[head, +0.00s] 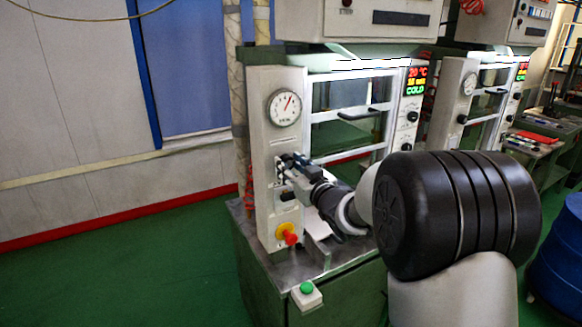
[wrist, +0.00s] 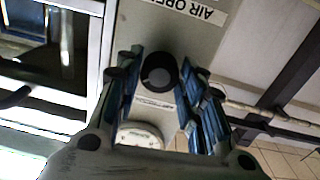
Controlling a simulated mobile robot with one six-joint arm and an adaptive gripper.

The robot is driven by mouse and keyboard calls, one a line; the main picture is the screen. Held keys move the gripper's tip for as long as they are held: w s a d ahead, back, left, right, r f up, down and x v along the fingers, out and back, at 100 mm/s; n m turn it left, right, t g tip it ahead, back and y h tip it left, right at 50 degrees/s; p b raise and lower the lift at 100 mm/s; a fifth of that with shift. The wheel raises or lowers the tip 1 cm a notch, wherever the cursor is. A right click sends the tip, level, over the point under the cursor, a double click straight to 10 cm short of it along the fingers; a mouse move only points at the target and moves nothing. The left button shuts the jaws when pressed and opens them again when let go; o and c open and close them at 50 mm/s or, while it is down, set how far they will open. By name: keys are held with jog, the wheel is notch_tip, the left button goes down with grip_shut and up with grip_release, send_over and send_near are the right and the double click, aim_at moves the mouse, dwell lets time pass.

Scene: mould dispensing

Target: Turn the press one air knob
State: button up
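The press one air knob (wrist: 158,73) is a dark round knob on the light front panel, below an upside-down "AIR OPEN" label (wrist: 190,8) in the wrist view. My gripper (wrist: 159,66) has its two blue-lined fingers on either side of the knob. The fingers are apart, with a narrow space seen on each side; I cannot tell whether either touches it. In the head view my gripper (head: 284,163) is at the left panel of press one (head: 262,190), under the gauge, and hides the knob.
A round pressure gauge (head: 284,108) sits above my gripper. A red emergency button (head: 289,236) on a yellow base is below it. A box with a green button (head: 306,291) stands at the front edge. A second press (head: 457,95) is at right. The green floor at left is clear.

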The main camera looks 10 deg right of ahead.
jog(key=c, duration=0.5)
jog(key=shift+c, duration=0.2)
jog(key=m+p, duration=0.2)
jog(key=m, duration=0.1)
jog(key=shift+r, duration=0.1)
jog(key=shift+m+p, duration=0.9)
jog(key=shift+m, duration=0.3)
jog(key=o, duration=1.1)
